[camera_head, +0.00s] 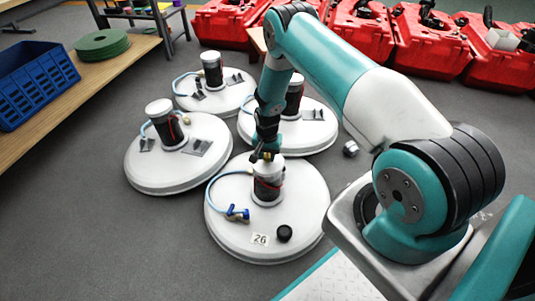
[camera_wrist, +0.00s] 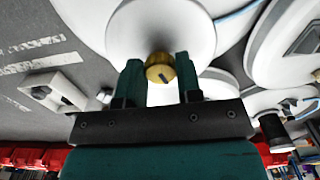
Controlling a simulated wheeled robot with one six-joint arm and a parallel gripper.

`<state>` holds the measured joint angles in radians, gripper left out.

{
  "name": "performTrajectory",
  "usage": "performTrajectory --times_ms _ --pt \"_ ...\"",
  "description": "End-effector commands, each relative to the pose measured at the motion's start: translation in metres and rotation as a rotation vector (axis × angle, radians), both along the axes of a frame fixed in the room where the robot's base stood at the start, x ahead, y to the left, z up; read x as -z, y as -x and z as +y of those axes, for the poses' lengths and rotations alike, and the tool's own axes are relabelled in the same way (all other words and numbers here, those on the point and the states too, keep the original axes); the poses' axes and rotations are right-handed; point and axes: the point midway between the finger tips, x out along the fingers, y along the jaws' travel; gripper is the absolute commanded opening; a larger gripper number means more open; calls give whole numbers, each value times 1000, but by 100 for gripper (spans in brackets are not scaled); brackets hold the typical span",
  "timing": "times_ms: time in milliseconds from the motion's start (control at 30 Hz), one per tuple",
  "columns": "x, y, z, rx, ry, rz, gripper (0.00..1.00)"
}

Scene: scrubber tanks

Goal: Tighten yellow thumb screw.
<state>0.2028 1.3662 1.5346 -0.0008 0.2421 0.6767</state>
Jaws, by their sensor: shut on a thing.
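The yellow thumb screw (camera_wrist: 160,68) is a round brass-yellow knob with a dark slot, between my fingertips in the wrist view. In the head view it shows only as a small yellow spot (camera_head: 268,156) on top of the motor of the front tank lid (camera_head: 225,231). That motor (camera_head: 267,182) is a dark cylinder with a white cap, standing upright. My gripper (camera_wrist: 159,66) is shut on the screw. In the head view my gripper (camera_head: 265,150) points down at the motor's top, and the arm partly hides it.
The front lid carries a "26" label (camera_head: 260,239), a black cap (camera_head: 284,233) and a blue clamp (camera_head: 237,213). Several similar lids stand close behind and left. A small metal part (camera_head: 350,149) lies on the floor. Red machines (camera_head: 355,38) line the back; a bench with a blue crate (camera_head: 38,82) is left.

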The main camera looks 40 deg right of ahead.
Motion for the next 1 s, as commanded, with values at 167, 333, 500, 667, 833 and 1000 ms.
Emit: performTrajectory --times_ms 167,333,500,667,833,1000 --pt "-4 -3 -2 131 4 -7 9" --pt "-3 -4 -2 223 4 -6 9" --pt "-3 -4 -2 279 4 -8 9" --pt "-3 -4 -2 303 4 -8 9" --pt "-3 -4 -2 310 5 -8 9" --pt "-3 -4 -2 309 5 -8 9"
